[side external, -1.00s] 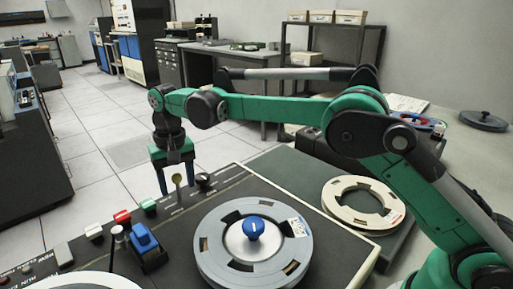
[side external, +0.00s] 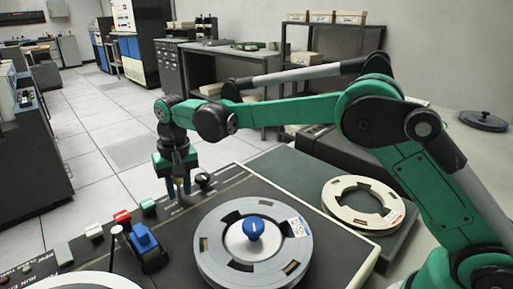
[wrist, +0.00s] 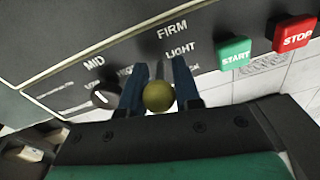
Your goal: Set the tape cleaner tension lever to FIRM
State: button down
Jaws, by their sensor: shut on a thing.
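The tension lever has an olive ball knob (wrist: 158,96) on a thin stem. In the wrist view it stands between the two blue fingers of my gripper (wrist: 158,72), which are shut on it. The words FIRM (wrist: 172,28) and LIGHT (wrist: 180,50) are printed on the dark panel just beyond the stem. I cannot tell which mark the lever points to. In the side view my gripper (side external: 178,191) is low over the panel's far edge, and its fingers mostly hide the lever.
A black rotary knob (wrist: 104,95) sits close beside the lever, near the word MID. Green START (wrist: 234,51) and red STOP (wrist: 293,32) buttons are on the other side. A grey tape reel (side external: 210,245) with a blue hub knob lies nearer the side camera.

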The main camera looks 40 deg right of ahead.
aim_at(186, 205)
jog(key=shift+s+t, duration=0.2)
jog(key=shift+t, duration=0.6)
jog(key=shift+f, duration=0.1)
jog(key=c, duration=0.6)
grip_release()
jog(key=shift+c, duration=0.2)
jog(key=shift+v, duration=2.85)
